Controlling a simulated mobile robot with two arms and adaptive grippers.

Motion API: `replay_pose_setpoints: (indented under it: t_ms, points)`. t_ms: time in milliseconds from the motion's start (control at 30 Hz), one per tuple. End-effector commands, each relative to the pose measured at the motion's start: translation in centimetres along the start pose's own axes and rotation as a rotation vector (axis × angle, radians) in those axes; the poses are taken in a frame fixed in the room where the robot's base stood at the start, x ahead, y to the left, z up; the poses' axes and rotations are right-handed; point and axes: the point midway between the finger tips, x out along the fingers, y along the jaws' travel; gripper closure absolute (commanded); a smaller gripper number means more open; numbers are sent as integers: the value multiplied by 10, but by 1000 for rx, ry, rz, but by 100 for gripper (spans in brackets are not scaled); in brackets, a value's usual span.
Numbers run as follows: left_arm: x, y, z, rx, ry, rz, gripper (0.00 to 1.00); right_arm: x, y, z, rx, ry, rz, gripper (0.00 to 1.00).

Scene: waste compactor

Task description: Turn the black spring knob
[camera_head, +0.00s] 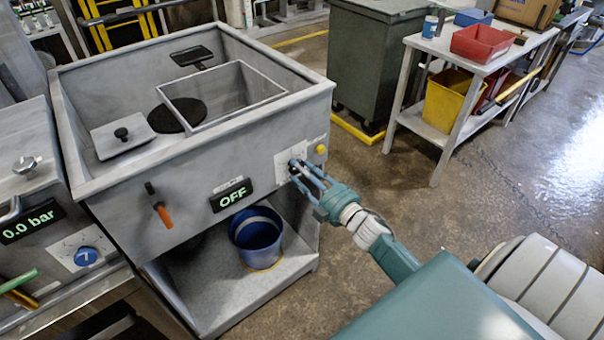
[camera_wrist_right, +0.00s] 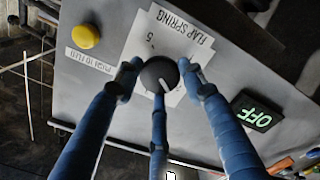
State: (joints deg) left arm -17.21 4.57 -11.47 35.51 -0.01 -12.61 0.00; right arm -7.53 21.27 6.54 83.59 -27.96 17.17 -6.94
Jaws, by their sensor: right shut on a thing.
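The black spring knob (camera_wrist_right: 158,75) is round with a white pointer line and sits on a white plate labelled "FLAP SPRING" (camera_wrist_right: 176,32) on the compactor's front panel. My right gripper (camera_wrist_right: 158,80) has its blue fingers on both sides of the knob and is shut on it. In the head view my right gripper (camera_head: 297,167) reaches the panel at its right side and hides the knob. A display reading "OFF" (camera_head: 231,195) is on the panel, left of the gripper. My left gripper is not in view.
A yellow button (camera_head: 321,149) is just right of the knob plate. An orange-tipped lever (camera_head: 162,212) sticks out at the panel's left. A blue bucket (camera_head: 257,238) stands on the lower shelf. A side table (camera_head: 462,50) with bins is at the right, with open floor before it.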

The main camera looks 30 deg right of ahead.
Motion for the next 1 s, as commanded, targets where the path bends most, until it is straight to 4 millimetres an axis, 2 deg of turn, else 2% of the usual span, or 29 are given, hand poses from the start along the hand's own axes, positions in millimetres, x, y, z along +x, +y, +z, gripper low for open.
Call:
replay_pose_setpoints:
  t_ms: [33,400,933,967,1000]
  points:
    - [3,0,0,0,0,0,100,-2,-6,5,-31,-11,-8,86]
    - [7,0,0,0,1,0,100,-2,-4,6,-181,-13,-9,86]
    - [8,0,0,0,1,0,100,-2,-3,6,-203,-14,-9,86]
    - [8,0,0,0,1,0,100,-2,-3,6,-203,-14,-9,58]
    - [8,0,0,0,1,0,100,-2,-3,6,-203,-14,-9,50]
